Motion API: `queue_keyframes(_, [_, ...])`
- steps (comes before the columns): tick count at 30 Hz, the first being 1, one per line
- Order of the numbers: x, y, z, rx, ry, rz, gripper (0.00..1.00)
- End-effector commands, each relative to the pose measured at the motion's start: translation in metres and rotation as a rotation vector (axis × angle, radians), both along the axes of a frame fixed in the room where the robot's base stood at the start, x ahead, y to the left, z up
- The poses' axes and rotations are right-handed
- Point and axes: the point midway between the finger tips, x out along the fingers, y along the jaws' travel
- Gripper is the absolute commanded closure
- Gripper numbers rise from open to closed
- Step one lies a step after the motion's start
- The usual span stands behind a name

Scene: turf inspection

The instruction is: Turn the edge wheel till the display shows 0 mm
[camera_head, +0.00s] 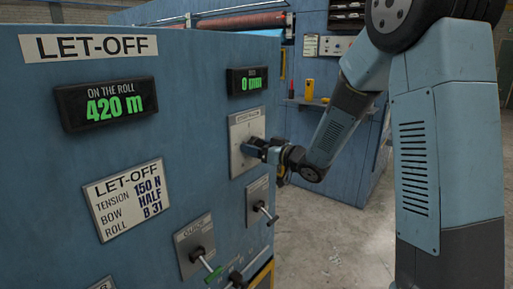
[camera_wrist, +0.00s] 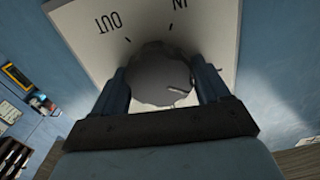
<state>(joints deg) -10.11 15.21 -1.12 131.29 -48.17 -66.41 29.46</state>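The edge wheel is a round grey knob (camera_wrist: 160,75) in the wrist view, on a pale plate (camera_head: 240,125) marked OUT and IN. A small pale mark shows on the knob's face. My gripper's two fingers (camera_wrist: 162,88) lie against both sides of the knob, with no clear gap. In the head view my gripper (camera_head: 257,148) is at the plate and hides most of the wheel. The small display (camera_head: 247,80) above the plate reads 0 mm in green; its heading is too small to read surely.
A larger display (camera_head: 106,104) reads 420 m on the blue LET-OFF panel. A printed card (camera_head: 128,199) hangs below it. Levers with handles (camera_head: 265,212) (camera_head: 210,268) stick out below my gripper. Open floor (camera_head: 335,250) lies to the right of the panel.

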Motion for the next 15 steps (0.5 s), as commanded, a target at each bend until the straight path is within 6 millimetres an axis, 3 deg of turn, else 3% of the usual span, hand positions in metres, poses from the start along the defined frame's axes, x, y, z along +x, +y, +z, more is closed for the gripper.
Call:
queue_keyframes(8, [0.0005, -0.0008, 0.0001, 0.000, 0.000, -0.002, 0.55])
queue_keyframes(15, [0.0004, -0.0008, 0.0001, -0.030, -0.038, -0.002, 0.55])
